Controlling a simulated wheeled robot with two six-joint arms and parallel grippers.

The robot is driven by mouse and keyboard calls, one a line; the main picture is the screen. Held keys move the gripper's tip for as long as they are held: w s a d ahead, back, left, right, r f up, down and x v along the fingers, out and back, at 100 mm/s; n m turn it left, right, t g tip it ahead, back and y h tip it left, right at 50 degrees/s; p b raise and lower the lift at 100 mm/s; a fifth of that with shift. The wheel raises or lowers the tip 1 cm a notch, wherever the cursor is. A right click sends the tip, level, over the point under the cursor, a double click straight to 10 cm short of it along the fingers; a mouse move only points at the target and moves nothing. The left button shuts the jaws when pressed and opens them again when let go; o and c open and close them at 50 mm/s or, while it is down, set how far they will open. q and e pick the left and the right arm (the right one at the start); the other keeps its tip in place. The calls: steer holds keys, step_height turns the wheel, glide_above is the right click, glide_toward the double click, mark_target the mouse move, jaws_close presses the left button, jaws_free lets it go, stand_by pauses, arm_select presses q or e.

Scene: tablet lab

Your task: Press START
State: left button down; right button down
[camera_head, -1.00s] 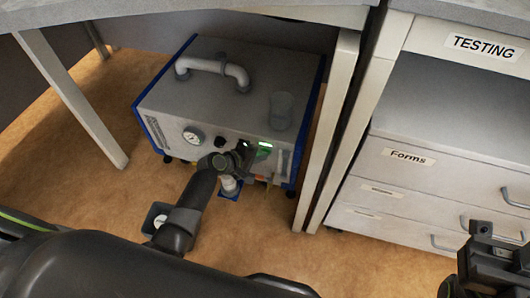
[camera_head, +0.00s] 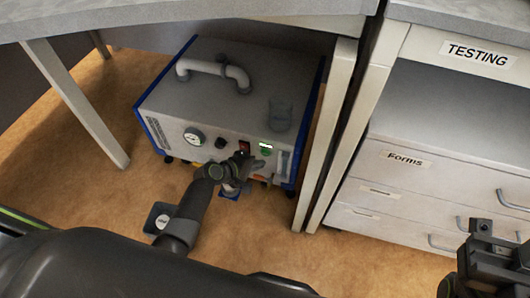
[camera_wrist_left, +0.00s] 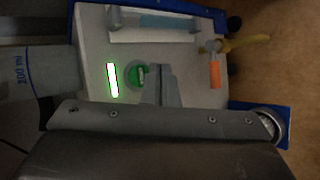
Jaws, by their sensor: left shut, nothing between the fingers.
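A grey machine (camera_head: 225,90) with blue side edges stands on the floor under the table. Its front carries a round green button (camera_head: 265,152) beside a small lit display (camera_head: 265,144). In the left wrist view the green button (camera_wrist_left: 136,75) lies just right of the glowing display (camera_wrist_left: 112,80); its lettering is too small to read. My left gripper (camera_head: 258,164) is shut and empty in front of the panel, just below the button. In the wrist view its fingertips (camera_wrist_left: 160,72) partly overlap the button's right edge; contact cannot be told. My right gripper (camera_head: 480,230) shows partly at lower right; its jaws are unclear.
The front also has a gauge (camera_head: 194,137), a black knob (camera_head: 221,143) and a red switch (camera_head: 244,147). A clear beaker (camera_head: 281,113) stands on top, near the handle (camera_head: 213,70). Table legs (camera_head: 75,105) and a drawer cabinet (camera_head: 395,190) flank the machine.

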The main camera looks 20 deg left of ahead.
arm_select(q)
steer(key=s+p, duration=0.1)
steer(key=s, duration=0.3)
steer(key=shift+a, duration=0.1)
stand_by(0.8)
